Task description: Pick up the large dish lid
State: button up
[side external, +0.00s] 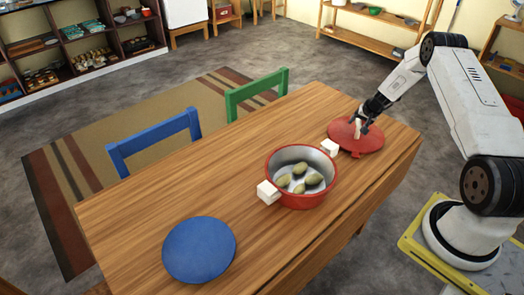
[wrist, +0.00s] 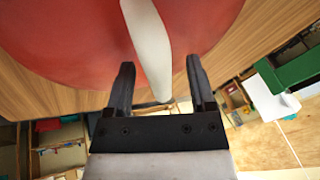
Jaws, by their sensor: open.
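The large dish lid (side external: 347,139) is red and round and lies on the wooden table's right end. It has a white handle standing up from it. My gripper (side external: 366,112) is at the handle in the side view. In the wrist view, the red lid (wrist: 60,40) fills the upper part, and the white handle (wrist: 148,45) reaches down between the two dark fingers of my gripper (wrist: 160,85). The fingers are open, with a gap on each side of the handle.
A red pot (side external: 302,195) with white handles holds several greenish-brown round items, just left of the lid. A blue disc (side external: 199,249) lies at the table's near left. Blue (side external: 155,143) and green (side external: 257,93) chairs stand along the far edge. The table (side external: 150,210) is otherwise clear.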

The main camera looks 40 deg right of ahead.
grip_shut()
dwell(1.4)
